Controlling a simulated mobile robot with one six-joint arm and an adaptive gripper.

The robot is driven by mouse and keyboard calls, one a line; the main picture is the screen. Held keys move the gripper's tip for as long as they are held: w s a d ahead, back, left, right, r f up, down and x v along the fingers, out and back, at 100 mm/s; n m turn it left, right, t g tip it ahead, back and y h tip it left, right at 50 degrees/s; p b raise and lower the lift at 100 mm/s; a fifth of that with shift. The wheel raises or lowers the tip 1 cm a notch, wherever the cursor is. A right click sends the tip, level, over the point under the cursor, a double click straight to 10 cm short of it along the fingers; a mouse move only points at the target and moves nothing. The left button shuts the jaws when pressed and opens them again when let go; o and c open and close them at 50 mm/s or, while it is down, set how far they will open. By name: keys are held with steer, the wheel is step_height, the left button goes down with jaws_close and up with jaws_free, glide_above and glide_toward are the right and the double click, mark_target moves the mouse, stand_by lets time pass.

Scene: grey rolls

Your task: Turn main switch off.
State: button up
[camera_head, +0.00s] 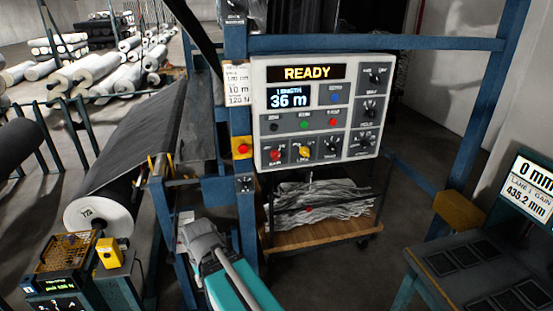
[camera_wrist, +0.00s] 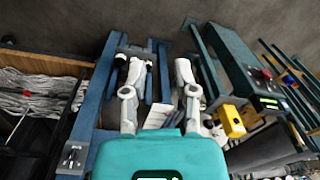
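The control panel (camera_head: 315,112) is a white-grey box on the blue frame, with a lit READY display and a 36 m length readout. A red knob (camera_head: 276,155) at its lower left has a small label that seems to read MAIN; I cannot tell its setting. A yellow knob (camera_head: 304,152) is beside it. My gripper (camera_head: 190,222) is below and left of the panel, apart from it. In the wrist view my gripper (camera_wrist: 161,70) has its two grey fingers spread, with nothing between them. The panel is not visible in the wrist view.
A blue post (camera_head: 241,110) carries a red button on a yellow box (camera_head: 242,148) and a small toggle box (camera_head: 244,184). A large grey roll (camera_head: 100,210) is at left. A wooden cart (camera_head: 320,236) with grey scraps stands below the panel. A monitor (camera_head: 530,190) is at right.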

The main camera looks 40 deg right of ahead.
steer(key=o, duration=0.5)
steer(key=w+m+t+y, duration=0.1)
steer(key=w+m, duration=0.1)
steer(key=w+d+m+t+y+b, duration=0.1)
steer(key=w, duration=0.1)
steer(key=shift+w+m, duration=0.35)
steer(key=shift+m, duration=0.05)
steer(key=shift+o, duration=0.2)
steer(key=w+d+r+m+t+y, duration=0.1)
steer(key=w+d+m+t+y, duration=0.1)
steer(key=w+m+t, duration=0.15)
steer(key=m+t+h+b, duration=0.4)
steer(key=m+t+h, duration=0.7)
steer(key=m, duration=2.2)
glide_toward(277, 158)
steer(key=v, duration=0.3)
steer(key=shift+n, duration=0.25)
steer(key=x, duration=1.3)
steer(key=shift+w+d, duration=0.15)
steer(key=shift+w, duration=0.2)
